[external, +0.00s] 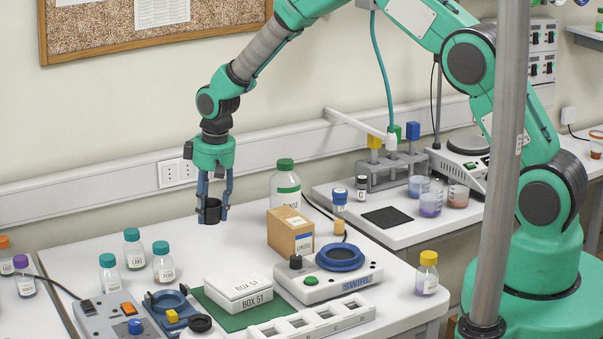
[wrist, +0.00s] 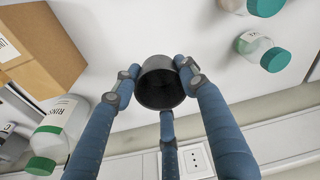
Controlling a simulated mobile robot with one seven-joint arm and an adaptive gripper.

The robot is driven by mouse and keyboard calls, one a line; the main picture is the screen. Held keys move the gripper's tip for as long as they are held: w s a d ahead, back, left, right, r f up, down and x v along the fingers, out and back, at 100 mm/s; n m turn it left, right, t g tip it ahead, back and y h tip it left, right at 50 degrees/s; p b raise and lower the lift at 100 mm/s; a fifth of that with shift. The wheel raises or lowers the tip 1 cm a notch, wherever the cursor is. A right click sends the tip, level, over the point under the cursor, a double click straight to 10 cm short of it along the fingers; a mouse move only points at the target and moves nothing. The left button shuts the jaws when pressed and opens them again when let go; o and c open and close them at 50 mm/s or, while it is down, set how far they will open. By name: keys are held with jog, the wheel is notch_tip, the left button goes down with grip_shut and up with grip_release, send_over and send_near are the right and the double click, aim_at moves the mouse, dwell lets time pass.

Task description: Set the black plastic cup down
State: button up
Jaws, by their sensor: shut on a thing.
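The black plastic cup (external: 211,211) hangs between the blue fingers of my gripper (external: 214,205), above the rear part of the white table (external: 95,262). In the wrist view the cup (wrist: 160,88) shows its dark open mouth toward the camera, with the fingertips of my gripper (wrist: 160,85) closed around its wall. My gripper is shut on the cup. In the external view there is a gap between the cup and the tabletop. The cup's base is hidden in the wrist view.
A cardboard box (external: 290,234) and a white bottle with green cap (external: 285,188) stand right of the cup. Teal-capped bottles (external: 134,250) stand to the left. White tabletop below the cup looks clear.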

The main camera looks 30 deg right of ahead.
jog(key=b, duration=0.2)
send_over(250, 230)
jog(key=shift+s+m, duration=0.15)
jog(key=shift+m, duration=0.25)
jog(key=shift+f, duration=3.1)
jog(key=shift+f, duration=1.85)
jog(key=shift+f, duration=0.15)
jog(key=o, duration=1)
